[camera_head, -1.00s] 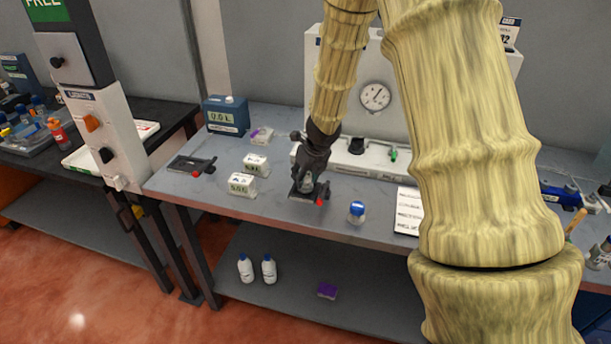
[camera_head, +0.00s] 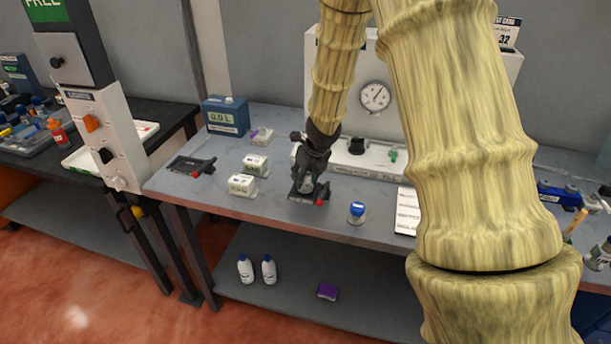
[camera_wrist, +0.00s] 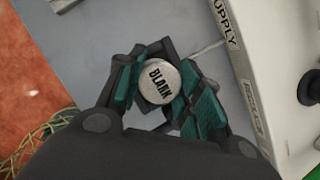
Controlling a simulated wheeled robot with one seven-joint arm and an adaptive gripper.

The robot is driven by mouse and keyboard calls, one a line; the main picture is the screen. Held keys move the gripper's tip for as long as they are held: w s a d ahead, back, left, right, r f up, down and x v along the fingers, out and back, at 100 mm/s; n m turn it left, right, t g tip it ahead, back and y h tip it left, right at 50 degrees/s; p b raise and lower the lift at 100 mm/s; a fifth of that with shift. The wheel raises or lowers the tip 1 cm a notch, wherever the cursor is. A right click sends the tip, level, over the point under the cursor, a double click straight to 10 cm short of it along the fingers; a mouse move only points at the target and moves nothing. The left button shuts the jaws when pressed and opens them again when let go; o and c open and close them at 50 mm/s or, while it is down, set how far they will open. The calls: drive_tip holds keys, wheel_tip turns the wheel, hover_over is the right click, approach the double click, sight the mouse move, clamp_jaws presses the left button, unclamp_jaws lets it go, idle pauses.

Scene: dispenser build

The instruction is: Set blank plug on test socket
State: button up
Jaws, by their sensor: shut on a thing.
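My gripper (camera_head: 305,183) is low over the bench. It also shows in the wrist view (camera_wrist: 161,90), with its teal-padded fingers shut on the blank plug (camera_wrist: 158,81), a round pale grey piece marked BLANK. A dark flat fixture with a red knob (camera_head: 320,201) sits on the bench directly under the gripper. I cannot tell whether the plug touches it, because the fingers hide the plug's underside. No label names the test socket in these views, so I cannot tell which part it is.
Behind the gripper stands a white panel with a gauge (camera_head: 375,96), black knob (camera_head: 357,146) and green lever (camera_head: 393,155). A second dark fixture (camera_head: 190,165) and white boxes (camera_head: 242,185) are left. A blue-topped piece (camera_head: 356,211) and a card (camera_head: 407,211) are right.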

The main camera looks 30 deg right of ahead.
drive_tip(key=shift+f+b, duration=0.6)
drive_tip(key=shift+b, duration=0.05)
drive_tip(key=o, duration=0.8)
drive_tip(key=shift+r, duration=0.1)
drive_tip(key=p+v, duration=0.6)
drive_tip(key=v, duration=0.5)
idle(0.6)
drive_tip(key=shift+w, duration=0.1)
idle(0.4)
